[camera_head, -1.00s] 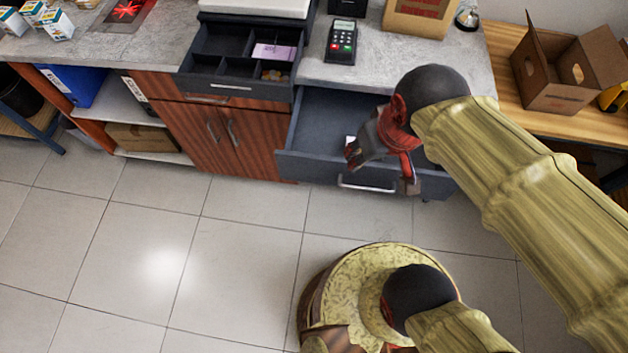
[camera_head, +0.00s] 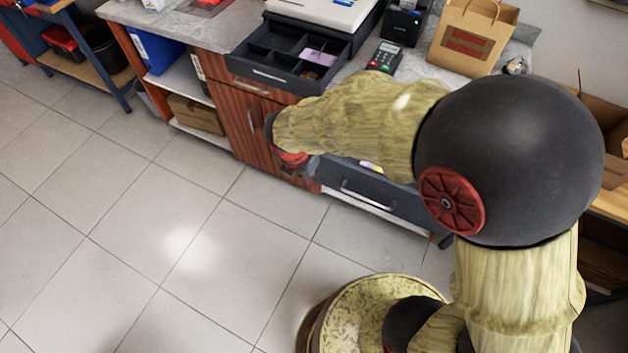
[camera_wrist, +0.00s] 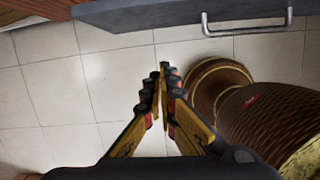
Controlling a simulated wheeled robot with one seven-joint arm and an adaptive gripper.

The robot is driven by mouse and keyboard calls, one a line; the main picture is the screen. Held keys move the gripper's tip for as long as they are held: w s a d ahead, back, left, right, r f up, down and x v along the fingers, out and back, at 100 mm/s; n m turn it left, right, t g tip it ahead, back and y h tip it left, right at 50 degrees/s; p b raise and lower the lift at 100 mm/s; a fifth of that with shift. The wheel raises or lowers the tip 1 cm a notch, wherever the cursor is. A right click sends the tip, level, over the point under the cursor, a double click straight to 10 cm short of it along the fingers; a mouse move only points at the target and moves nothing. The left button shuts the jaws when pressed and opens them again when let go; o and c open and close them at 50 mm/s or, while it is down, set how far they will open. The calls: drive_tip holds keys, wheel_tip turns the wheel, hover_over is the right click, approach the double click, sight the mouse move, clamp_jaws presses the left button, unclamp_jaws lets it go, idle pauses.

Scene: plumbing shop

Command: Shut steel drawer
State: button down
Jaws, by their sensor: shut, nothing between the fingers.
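The dark grey steel drawer (camera_head: 395,201) stands out from under the counter, still open, with a silver handle (camera_head: 368,200) on its front. My arm covers much of its inside; a small yellow and white item shows in it. In the wrist view the drawer front (camera_wrist: 180,20) and its handle (camera_wrist: 247,30) run along the top. My gripper (camera_wrist: 163,85) is shut and empty, its fingertips together, with floor behind them and apart from the handle in the picture. In the head view my arm mostly hides the gripper, near the drawer's left end.
An open cash tray (camera_head: 285,75) juts out above the wooden cupboard doors (camera_head: 245,120). A card terminal (camera_head: 385,57) and a paper bag (camera_head: 472,38) stand on the counter. The tiled floor (camera_head: 150,230) in front is clear.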

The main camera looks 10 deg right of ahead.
drive_tip(key=b, duration=0.6)
approach(317, 175)
drive_tip(key=shift+n, duration=0.4)
drive_tip(key=shift+s+d+f, duration=0.1)
drive_tip(key=shift+s+f, duration=0.15)
drive_tip(key=shift+f, duration=0.6)
drive_tip(key=shift+s+d+f, duration=0.1)
drive_tip(key=shift+s+f, duration=0.2)
drive_tip(key=shift+f, duration=0.55)
drive_tip(key=shift+s+d+f, duration=0.1)
drive_tip(key=shift+s+f, duration=0.15)
drive_tip(key=shift+f, duration=0.6)
drive_tip(key=shift+w, duration=0.1)
drive_tip(key=shift+w+d+r+p, duration=0.1)
drive_tip(key=shift+w+p, duration=0.05)
drive_tip(key=shift+p, duration=0.3)
drive_tip(key=w+d+p, duration=0.4)
drive_tip(key=w+d, duration=0.1)
drive_tip(key=w, duration=0.2)
drive_tip(key=w+d+p, duration=0.5)
drive_tip(key=w, duration=0.2)
drive_tip(key=w+d+p, duration=0.5)
drive_tip(key=w, duration=0.2)
drive_tip(key=shift+w+d, duration=0.2)
drive_tip(key=shift+d, duration=0.1)
